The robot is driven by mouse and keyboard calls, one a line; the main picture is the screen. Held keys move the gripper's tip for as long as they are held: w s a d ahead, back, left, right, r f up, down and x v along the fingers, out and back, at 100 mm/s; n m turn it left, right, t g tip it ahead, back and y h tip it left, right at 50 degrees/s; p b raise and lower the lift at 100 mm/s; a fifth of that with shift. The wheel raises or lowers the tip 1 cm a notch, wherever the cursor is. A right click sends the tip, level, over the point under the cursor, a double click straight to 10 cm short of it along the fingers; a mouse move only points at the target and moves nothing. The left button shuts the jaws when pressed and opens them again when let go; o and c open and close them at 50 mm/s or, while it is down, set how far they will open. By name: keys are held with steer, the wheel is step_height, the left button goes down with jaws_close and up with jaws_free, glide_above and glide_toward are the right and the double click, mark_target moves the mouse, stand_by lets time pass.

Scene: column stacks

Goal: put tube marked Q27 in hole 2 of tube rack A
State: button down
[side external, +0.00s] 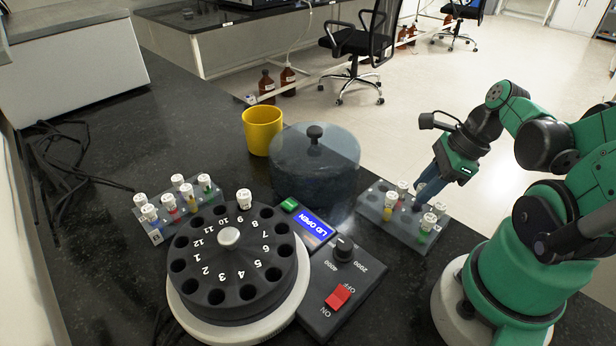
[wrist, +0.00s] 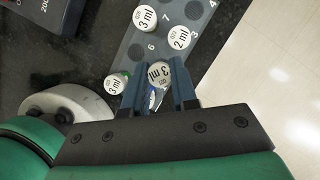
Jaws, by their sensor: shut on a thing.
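My gripper (side external: 418,203) is low over the right-hand grey tube rack (side external: 375,212), pointing down. In the wrist view its blue fingers (wrist: 160,92) are shut on a tube with a white cap (wrist: 160,74) marked 3 ml. The fingers mostly hide this tube in the side view, and I cannot tell whether its lower end is in a hole. No Q27 mark is readable. Several other white-capped tubes stand in this rack, including one with green (side external: 427,223) and one with yellow (side external: 389,201). Hole numbers 4, 6 and 7 show in the wrist view. The rack's letter is unreadable.
A second rack (side external: 156,231) with several capped tubes stands at the left. A yellow cup (side external: 262,131) stands behind.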

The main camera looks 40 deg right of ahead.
steer(key=shift+f, duration=0.6)
steer(key=shift+f, duration=0.1)
steer(key=shift+c, duration=1.4)
jaws_free()
steer(key=shift+r, duration=3.05)
